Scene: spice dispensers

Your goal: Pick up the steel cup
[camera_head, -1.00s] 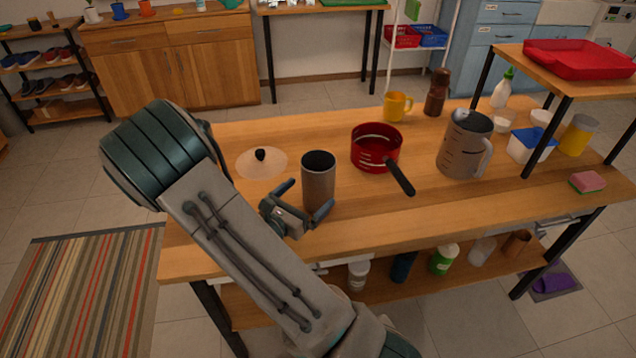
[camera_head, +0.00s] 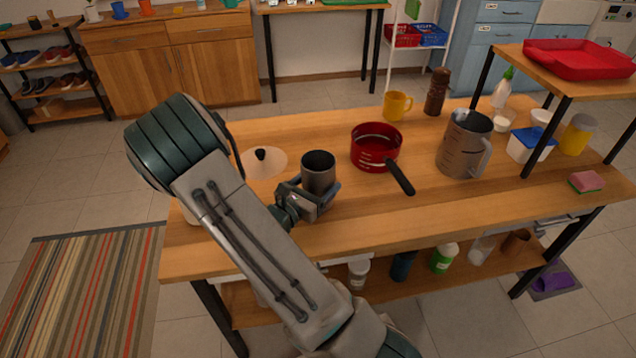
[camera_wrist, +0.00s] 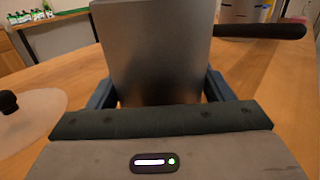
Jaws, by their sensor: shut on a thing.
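The steel cup (camera_head: 318,171) is a tall dark-grey cylinder, upright on the wooden table near its front left part. My gripper (camera_head: 322,192) is shut on the cup, with a finger on either side of it. In the wrist view the cup (camera_wrist: 152,50) fills the middle, and the blue fingers of my gripper (camera_wrist: 158,92) flank it left and right. The cup's base is partly hidden by my gripper, so I cannot tell whether it touches the table.
A red saucepan (camera_head: 374,150) stands right of the cup, its black handle (camera_head: 399,178) pointing toward the front. A clear lid with a black knob (camera_head: 260,156) lies to the left. A grey pitcher (camera_head: 463,146) and a yellow mug (camera_head: 397,105) stand farther right. The table's front strip is clear.

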